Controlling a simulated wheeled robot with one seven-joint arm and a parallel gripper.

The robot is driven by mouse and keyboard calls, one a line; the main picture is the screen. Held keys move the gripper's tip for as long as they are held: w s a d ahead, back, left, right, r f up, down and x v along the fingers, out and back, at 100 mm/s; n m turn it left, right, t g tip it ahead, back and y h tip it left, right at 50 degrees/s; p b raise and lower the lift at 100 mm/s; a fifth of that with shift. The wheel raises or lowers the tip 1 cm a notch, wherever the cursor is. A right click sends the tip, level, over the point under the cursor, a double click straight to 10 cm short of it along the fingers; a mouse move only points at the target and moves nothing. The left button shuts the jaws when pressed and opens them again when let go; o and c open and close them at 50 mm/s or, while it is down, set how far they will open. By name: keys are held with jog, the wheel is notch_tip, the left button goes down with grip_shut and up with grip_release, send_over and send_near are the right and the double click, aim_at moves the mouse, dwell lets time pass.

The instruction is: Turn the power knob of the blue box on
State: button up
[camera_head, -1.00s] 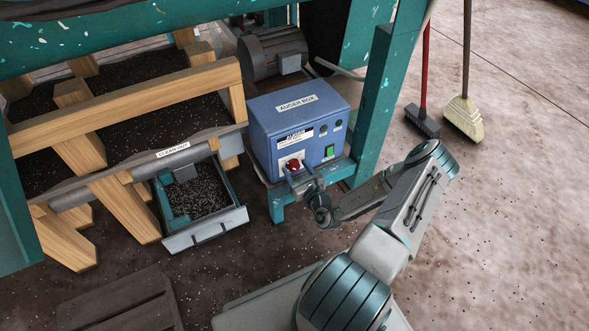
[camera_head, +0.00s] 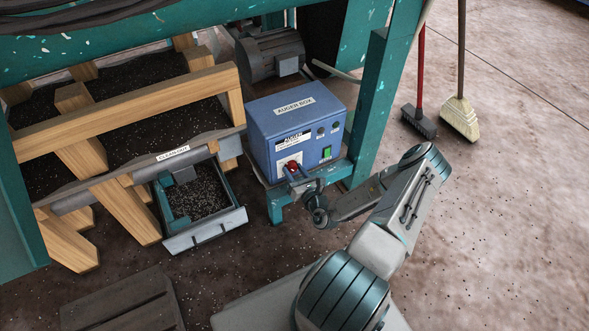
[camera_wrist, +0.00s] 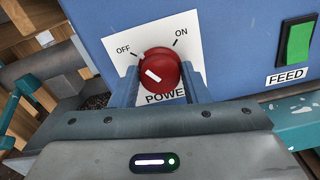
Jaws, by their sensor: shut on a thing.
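The blue box (camera_head: 296,125), labelled AUGER BOX, sits on a teal stand under the machine. Its red power knob (camera_wrist: 160,68) is on a white plate with OFF at upper left and ON at upper right. The knob's white mark points to the upper left, toward the OFF side. My gripper (camera_wrist: 161,84) has one finger on each side of the knob and is shut on it. In the head view the red knob (camera_head: 291,167) is partly covered by my gripper (camera_head: 296,176).
A green FEED switch (camera_wrist: 297,43) is right of the knob. An open clean-out drawer (camera_head: 207,232) is left of the box. A teal post (camera_head: 372,110) stands close to its right. Two brooms (camera_head: 459,118) stand farther right, with open floor nearer.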

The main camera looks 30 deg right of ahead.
jog(key=m+p, duration=0.2)
jog(key=m, duration=0.1)
jog(key=shift+r+m, duration=0.15)
jog(key=shift+m, duration=0.25)
jog(key=m+p, duration=0.2)
jog(key=m, duration=0.2)
jog(key=shift+m, duration=0.3)
jog(key=m+p, duration=0.1)
jog(key=m, duration=0.2)
jog(key=shift+m, duration=2.1)
jog(key=o, duration=0.9)
jog(key=shift+w+a, duration=0.1)
